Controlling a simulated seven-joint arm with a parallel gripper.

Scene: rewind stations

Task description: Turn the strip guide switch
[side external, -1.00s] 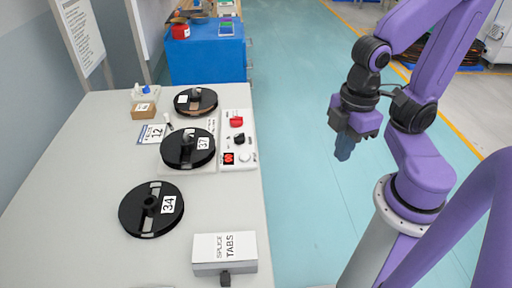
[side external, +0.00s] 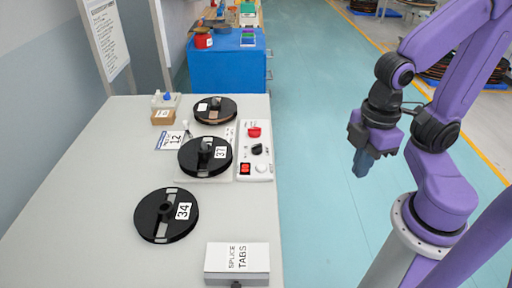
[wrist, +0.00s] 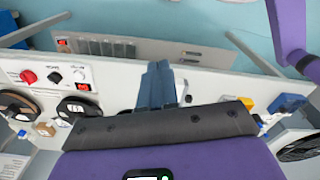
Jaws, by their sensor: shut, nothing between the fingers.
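The white control panel (side external: 255,158) lies along the right edge of the table. It carries a red knob (side external: 254,132), a black knob (side external: 257,149), a white round knob (side external: 262,168) and a small lit red square (side external: 245,168). The labels are too small to read, so I cannot tell which control is the strip guide switch. In the wrist view, the red knob (wrist: 28,76) and black knob (wrist: 55,77) are left of my gripper. My gripper (side external: 361,168) is shut and empty, pointing down over the floor right of the table. Its fingers (wrist: 157,85) show together in the wrist view.
Black reels labelled 37 (side external: 205,157) and 34 (side external: 167,215) lie on the table, with another reel (side external: 214,110) behind. A white splice tabs box (side external: 237,258) is at the front. A blue cabinet (side external: 228,70) stands behind. Free floor separates table and arm.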

